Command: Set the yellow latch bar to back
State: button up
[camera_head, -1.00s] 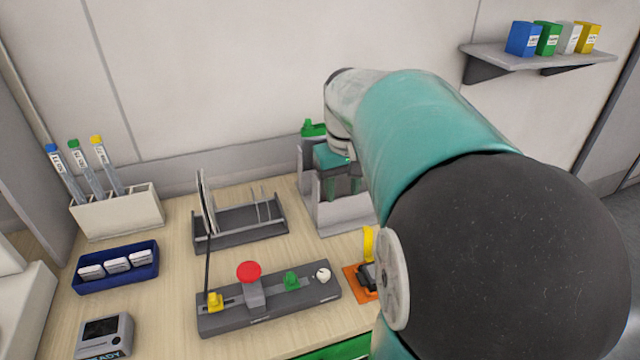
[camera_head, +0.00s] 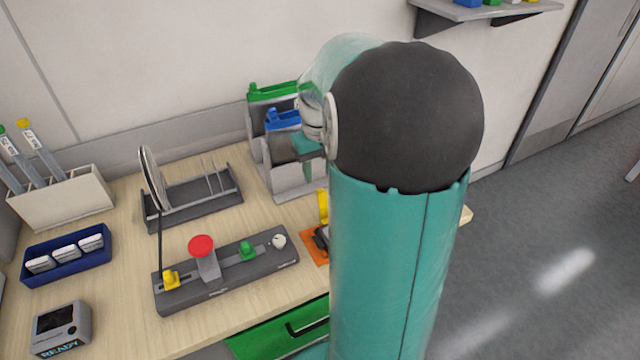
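An upright yellow bar (camera_head: 323,206) stands on an orange base (camera_head: 312,247) with a dark part beside it, near the right end of the bench; my arm hides the right side of this unit. A smaller yellow piece (camera_head: 170,280) sits at the left end of a dark grey control strip (camera_head: 225,280), by a thin black rod. My teal gripper (camera_head: 308,165) is behind and above the upright yellow bar, apart from it, in front of a grey holder. My arm partly hides it, and its finger gap is unclear.
The grey holder (camera_head: 290,180) with blue and green tops stands at the back. The strip carries a red button (camera_head: 201,246), a green piece (camera_head: 247,250) and a white knob (camera_head: 279,241). A dark rack (camera_head: 195,205) stands behind it. An open green drawer (camera_head: 275,335) is below the front edge.

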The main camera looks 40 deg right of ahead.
aim_at(319, 189)
notch_tip(319, 189, down, 5)
jog(key=shift+d+f, duration=0.1)
jog(key=shift+f, duration=0.1)
jog(key=shift+c, duration=0.2)
grip_shut()
